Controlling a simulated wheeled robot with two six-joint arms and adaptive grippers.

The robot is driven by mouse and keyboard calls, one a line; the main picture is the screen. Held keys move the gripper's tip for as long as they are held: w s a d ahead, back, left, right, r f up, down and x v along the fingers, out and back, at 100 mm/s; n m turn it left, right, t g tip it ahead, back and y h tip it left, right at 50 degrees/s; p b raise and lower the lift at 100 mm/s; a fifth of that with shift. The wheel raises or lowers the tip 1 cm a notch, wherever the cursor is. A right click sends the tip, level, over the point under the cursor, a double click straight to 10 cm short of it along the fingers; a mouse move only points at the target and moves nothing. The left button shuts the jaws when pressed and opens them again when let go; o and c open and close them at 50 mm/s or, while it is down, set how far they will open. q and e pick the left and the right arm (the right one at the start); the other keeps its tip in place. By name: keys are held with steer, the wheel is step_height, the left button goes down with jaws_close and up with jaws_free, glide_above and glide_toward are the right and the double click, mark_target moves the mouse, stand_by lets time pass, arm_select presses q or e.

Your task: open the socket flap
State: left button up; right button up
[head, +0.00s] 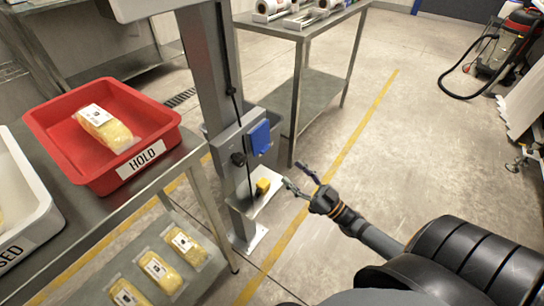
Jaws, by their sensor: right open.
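A blue socket flap (260,137) sits on the right side of a grey box (236,140) fixed to the metal column. It appears to lie over the socket face; no socket opening shows. My right gripper (295,175) is open and empty, to the right of and lower than the flap in the picture, apart from it. Its two fingers point up and left toward the column. My left gripper is not in view.
A yellow block-like object (262,187) rests on a small ledge below the box. A red HOLD tray (150,165) with a packet stands on the left table. A steel table (310,35) stands behind. The floor to the right is mostly clear; a red vacuum (508,45) stands far right.

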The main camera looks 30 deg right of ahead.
mark_target(268, 150)
steer(key=b+x, duration=0.2)
steer(key=x, duration=0.7)
steer(key=shift+w+a, duration=0.15)
steer(key=shift+w, duration=0.15)
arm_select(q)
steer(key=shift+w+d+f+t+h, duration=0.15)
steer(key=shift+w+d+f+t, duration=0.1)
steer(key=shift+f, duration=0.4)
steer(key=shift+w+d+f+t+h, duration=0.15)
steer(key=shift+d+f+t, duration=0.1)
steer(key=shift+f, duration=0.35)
arm_select(e)
jaws_close()
